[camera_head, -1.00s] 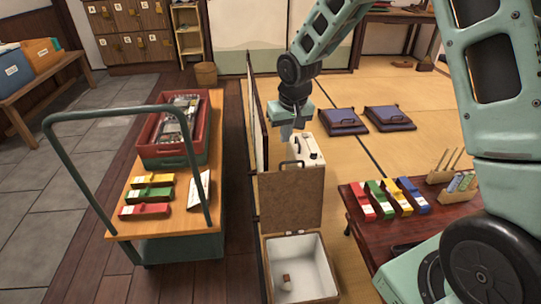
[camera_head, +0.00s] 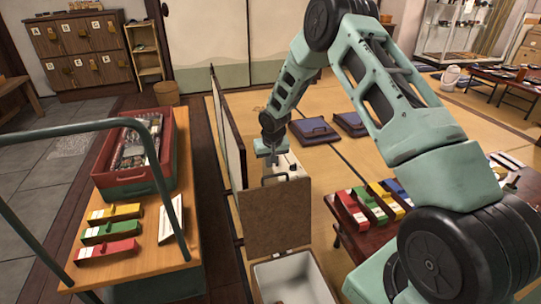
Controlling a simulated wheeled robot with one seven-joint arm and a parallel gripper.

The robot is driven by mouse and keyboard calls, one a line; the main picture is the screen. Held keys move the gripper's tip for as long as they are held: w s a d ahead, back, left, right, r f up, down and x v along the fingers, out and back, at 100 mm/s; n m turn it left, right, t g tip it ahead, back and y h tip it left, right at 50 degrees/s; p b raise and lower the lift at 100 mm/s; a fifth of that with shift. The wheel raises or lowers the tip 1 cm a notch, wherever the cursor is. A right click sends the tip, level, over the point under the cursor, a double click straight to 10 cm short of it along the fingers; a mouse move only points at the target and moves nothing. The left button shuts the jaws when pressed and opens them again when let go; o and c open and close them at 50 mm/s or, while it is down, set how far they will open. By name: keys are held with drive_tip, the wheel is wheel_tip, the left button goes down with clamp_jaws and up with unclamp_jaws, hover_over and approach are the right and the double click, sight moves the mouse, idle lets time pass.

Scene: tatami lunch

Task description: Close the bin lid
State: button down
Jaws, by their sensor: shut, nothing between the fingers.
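The bin (camera_head: 318,272) stands at the bottom centre, its pale inside open to view and its front cut off by the picture edge. A small brown thing lies inside it, only partly in view. The brown bin lid (camera_head: 277,222) stands upright at the bin's far edge, with a dark handle at its top. My gripper (camera_head: 271,163) is shut and empty, pointing down beyond the lid's top edge. It appears apart from the lid, though its tips are small and hard to make out.
A narrow partition (camera_head: 229,130) runs along the left. A wooden-topped cart (camera_head: 150,258) is further left. A low table (camera_head: 352,238) with coloured boxes is on the right.

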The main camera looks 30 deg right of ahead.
drive_tip(key=shift+s+a+b, duration=0.15)
drive_tip(key=shift+s+a, duration=0.15)
drive_tip(key=shift+s, duration=0.65)
drive_tip(key=shift+s+a+b, duration=0.15)
drive_tip(key=shift+s+a, duration=0.1)
drive_tip(key=shift+s, duration=0.7)
drive_tip(key=shift+s, duration=0.1)
